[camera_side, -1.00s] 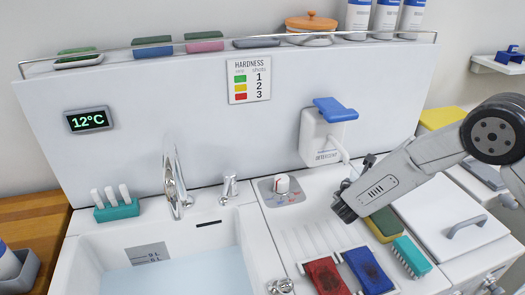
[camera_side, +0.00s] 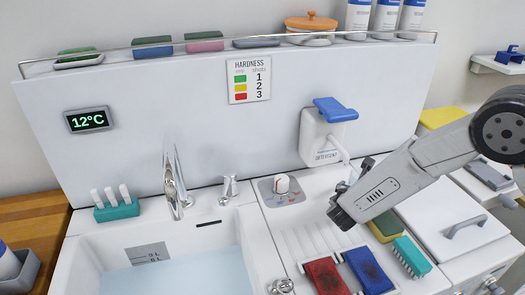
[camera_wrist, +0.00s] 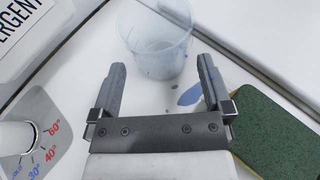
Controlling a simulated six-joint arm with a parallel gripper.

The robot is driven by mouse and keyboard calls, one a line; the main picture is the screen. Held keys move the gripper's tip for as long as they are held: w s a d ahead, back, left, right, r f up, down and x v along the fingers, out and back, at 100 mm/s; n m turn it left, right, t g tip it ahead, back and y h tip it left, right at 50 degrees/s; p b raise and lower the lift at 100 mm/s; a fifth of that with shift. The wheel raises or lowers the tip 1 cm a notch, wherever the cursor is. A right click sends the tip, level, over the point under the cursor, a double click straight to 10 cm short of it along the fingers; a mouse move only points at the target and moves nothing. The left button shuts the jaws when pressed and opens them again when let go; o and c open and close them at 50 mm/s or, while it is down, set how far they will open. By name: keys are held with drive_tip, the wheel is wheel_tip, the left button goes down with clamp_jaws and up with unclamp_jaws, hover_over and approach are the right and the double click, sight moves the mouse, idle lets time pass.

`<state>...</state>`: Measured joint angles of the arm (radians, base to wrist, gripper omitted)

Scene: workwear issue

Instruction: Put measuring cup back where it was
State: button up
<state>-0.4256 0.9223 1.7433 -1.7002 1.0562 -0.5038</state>
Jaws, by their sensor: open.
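The measuring cup (camera_wrist: 155,42) is a clear, pale cup standing on the white counter, at the top of the wrist view. My gripper (camera_wrist: 160,72) is open and empty, its two fingers pointing toward the cup. The cup appears just past the fingertips, and I cannot tell whether they touch it. In the side view my gripper (camera_side: 336,216) is low over the counter, right of the temperature dial. There the cup is mostly or wholly hidden behind my gripper and wrist.
A green-topped sponge (camera_wrist: 272,130) lies close to my right finger. The dial (camera_side: 282,184) is at left, and the detergent dispenser (camera_side: 321,138) hangs on the back panel. Red (camera_side: 327,278) and blue (camera_side: 368,270) cloths lie in front. Blue splotches (camera_wrist: 190,95) mark the counter near the cup.

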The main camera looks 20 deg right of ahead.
drive_tip(key=v, duration=0.8)
idle(0.4)
